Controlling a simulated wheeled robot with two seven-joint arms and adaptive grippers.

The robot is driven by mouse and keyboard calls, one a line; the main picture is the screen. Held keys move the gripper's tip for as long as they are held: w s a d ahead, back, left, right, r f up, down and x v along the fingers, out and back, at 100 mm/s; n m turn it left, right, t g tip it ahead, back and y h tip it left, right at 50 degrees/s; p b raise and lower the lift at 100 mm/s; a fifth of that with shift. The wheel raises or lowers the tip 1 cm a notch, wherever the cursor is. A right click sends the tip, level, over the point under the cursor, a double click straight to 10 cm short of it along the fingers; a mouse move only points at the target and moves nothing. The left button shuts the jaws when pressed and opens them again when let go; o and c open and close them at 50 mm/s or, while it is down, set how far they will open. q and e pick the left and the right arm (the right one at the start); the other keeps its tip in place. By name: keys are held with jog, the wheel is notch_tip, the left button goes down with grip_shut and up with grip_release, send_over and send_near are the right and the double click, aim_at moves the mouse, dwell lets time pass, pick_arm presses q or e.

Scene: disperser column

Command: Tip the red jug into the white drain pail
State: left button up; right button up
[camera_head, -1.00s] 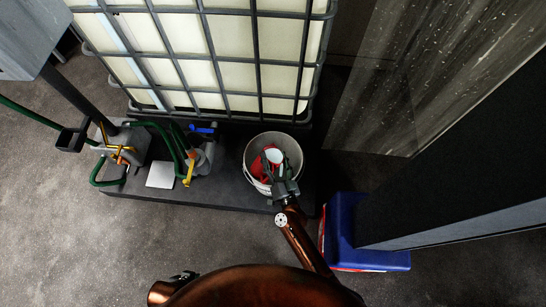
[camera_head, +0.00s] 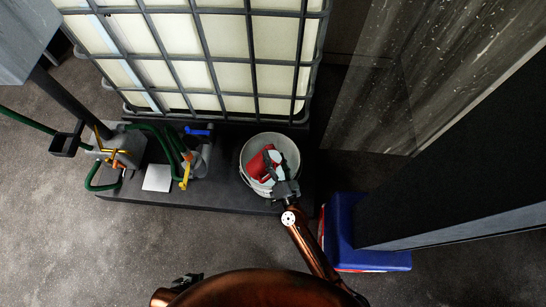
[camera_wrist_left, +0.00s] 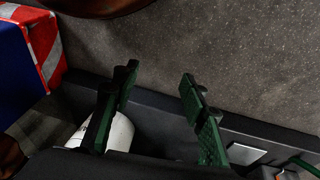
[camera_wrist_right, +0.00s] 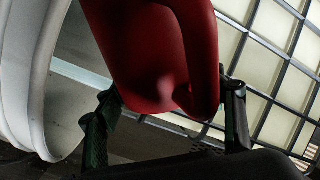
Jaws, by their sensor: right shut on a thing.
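The red jug (camera_head: 257,165) is tilted in the mouth of the white drain pail (camera_head: 246,180) in the head view. My right gripper (camera_head: 277,176) is shut on the jug at the pail's front right side. In the right wrist view the jug (camera_wrist_right: 150,55) and its handle fill the upper middle, between the fingers (camera_wrist_right: 168,112). The pail's ribbed wall (camera_wrist_right: 22,85) stands at the left. Whether liquid flows out cannot be seen. In the left wrist view my left gripper (camera_wrist_left: 160,112) is open and empty, with the pail (camera_wrist_left: 115,134) partly hidden behind one finger.
The pail stands on a dark platform (camera_head: 225,197) in front of a caged white tank (camera_head: 222,75). Valves with green hoses (camera_head: 175,150) and a white plate (camera_head: 157,177) are to the left. A blue box (camera_head: 342,235) and a dark column (camera_head: 450,160) are at the right.

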jog(key=shift+w+d+r+m, duration=0.1)
jog(key=shift+d+r+m, duration=0.15)
jog(key=shift+m, duration=0.5)
jog(key=shift+w+d+r+m, duration=0.15)
jog(key=shift+d+m, duration=0.1)
jog(key=shift+m, duration=0.45)
jog(key=shift+w+d+r+m, duration=0.15)
jog(key=shift+d+m, duration=0.1)
jog(key=shift+m, duration=0.5)
jog(key=shift+w+d+r+m, duration=0.15)
jog(key=shift+d+m, duration=0.25)
jog(key=shift+m, duration=0.65)
jog(key=shift+w+d+r+m, duration=0.15)
jog(key=shift+d+m, duration=0.25)
jog(key=shift+m, duration=0.7)
jog(key=shift+w+d+r+m, duration=0.15)
jog(key=shift+d+m, duration=0.25)
jog(key=shift+m, duration=0.65)
